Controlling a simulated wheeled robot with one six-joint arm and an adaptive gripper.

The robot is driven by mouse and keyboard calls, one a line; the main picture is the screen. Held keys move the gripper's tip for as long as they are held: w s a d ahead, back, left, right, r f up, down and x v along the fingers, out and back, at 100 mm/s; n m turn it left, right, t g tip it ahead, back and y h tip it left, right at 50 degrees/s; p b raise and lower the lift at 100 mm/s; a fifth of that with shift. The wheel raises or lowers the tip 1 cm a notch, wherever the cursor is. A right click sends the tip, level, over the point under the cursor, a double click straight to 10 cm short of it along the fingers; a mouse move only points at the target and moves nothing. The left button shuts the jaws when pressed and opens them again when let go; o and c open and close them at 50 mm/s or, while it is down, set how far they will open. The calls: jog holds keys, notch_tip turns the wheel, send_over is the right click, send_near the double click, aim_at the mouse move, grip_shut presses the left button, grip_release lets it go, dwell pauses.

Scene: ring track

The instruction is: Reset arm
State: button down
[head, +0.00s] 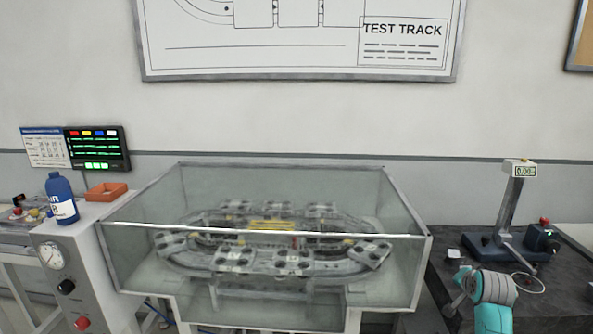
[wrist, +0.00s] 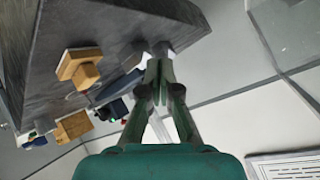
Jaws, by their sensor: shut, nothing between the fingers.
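My gripper (wrist: 163,88) shows in the wrist view with its green-grey fingers together and nothing between them. Its fingertips point toward the edge of a dark grey table (wrist: 120,22). I cannot tell whether they touch anything there. In the head view, a teal and grey part of my arm (head: 492,288) shows at the bottom right, in front of the dark bench (head: 560,290). I cannot make out the gripper in that view.
A glass-walled case (head: 140,210) holding a ring track (head: 290,262) stands in the middle. A stand with a display (head: 520,170) is on the bench. A blue bottle (head: 61,198) and orange tray (head: 106,191) are at left. Tan blocks (wrist: 80,68) show in the wrist view.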

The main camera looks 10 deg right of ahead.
jog(key=s+a+f+n+t+y, duration=0.1)
jog(key=s+a+f+n, duration=0.1)
jog(key=s+a+f, duration=0.75)
jog(key=s+a+f+n+t, duration=0.1)
jog(key=s+a+f+n, duration=0.1)
jog(key=s+a+f, duration=0.7)
jog(key=s+a+f+n+t+y, duration=0.1)
jog(key=s+a+f+n, duration=0.15)
jog(key=s+a, duration=1.05)
jog(key=s+a+r+n+t+y, duration=0.1)
jog(key=s+a+r+n, duration=0.1)
jog(key=s+a+r, duration=0.2)
jog(key=s+a+r+n+t+y, duration=0.1)
jog(key=s+a+r+n+y, duration=0.1)
jog(key=s+r, duration=0.9)
jog(key=s+a+n, duration=0.1)
jog(key=s, duration=0.7)
jog(key=shift+s+a+n, duration=0.3)
jog(key=shift+a+n, duration=0.05)
jog(key=shift+a, duration=0.05)
